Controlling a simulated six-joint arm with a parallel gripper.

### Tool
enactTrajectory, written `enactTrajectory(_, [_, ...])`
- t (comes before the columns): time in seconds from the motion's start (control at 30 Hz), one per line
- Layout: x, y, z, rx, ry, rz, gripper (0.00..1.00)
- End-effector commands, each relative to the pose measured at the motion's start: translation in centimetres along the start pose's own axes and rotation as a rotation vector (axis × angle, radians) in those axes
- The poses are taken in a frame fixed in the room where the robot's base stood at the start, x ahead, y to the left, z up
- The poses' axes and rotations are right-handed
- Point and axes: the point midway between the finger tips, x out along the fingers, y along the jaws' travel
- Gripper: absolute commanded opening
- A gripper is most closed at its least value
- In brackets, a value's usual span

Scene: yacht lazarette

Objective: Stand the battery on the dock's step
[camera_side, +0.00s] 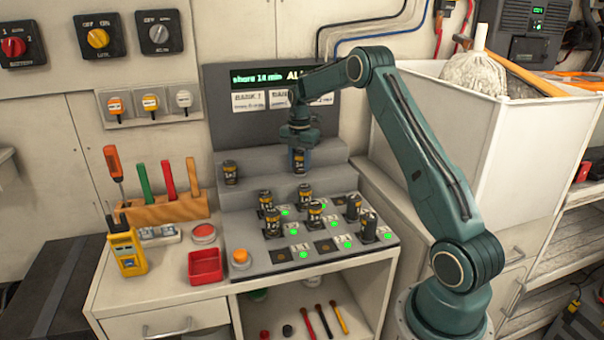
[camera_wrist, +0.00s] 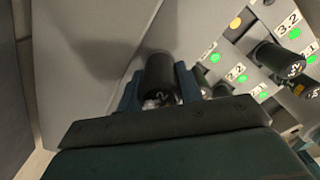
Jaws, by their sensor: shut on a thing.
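The held battery (camera_side: 299,160) is black with an orange-marked label, upright between the fingers of my gripper (camera_side: 299,148). In the wrist view the dark battery (camera_wrist: 159,75) sits between two blue fingers (camera_wrist: 159,92), which are shut on it. The dock (camera_side: 262,262) is a grey unit with numbered sockets and green lights. Its grey step (camera_side: 262,190) rises behind the sockets. The held battery is at the step, right of another battery (camera_side: 230,173) standing there. I cannot tell whether its base touches the step.
Several batteries (camera_side: 315,214) stand in the dock's sockets, in front of my gripper. A dark display panel (camera_side: 245,105) rises behind. A red tray (camera_side: 206,266), a yellow meter (camera_side: 127,250) and a wooden tool rack (camera_side: 165,209) are to the left. A white bin (camera_side: 470,135) stands right.

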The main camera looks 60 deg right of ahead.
Motion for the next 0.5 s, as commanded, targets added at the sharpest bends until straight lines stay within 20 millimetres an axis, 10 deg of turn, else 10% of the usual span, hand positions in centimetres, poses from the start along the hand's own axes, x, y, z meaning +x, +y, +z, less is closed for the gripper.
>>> enactTrajectory(0.27, [0.01, 0.02, 0.01, 0.0, -0.001, 0.001, 0.07])
enactTrajectory(0.3, [0.0, 0.02, 0.01, 0.0, -0.001, 0.001, 0.38])
enactTrajectory(0.5, [-0.01, 0.06, 0.02, 0.0, -0.001, 0.002, 0.61])
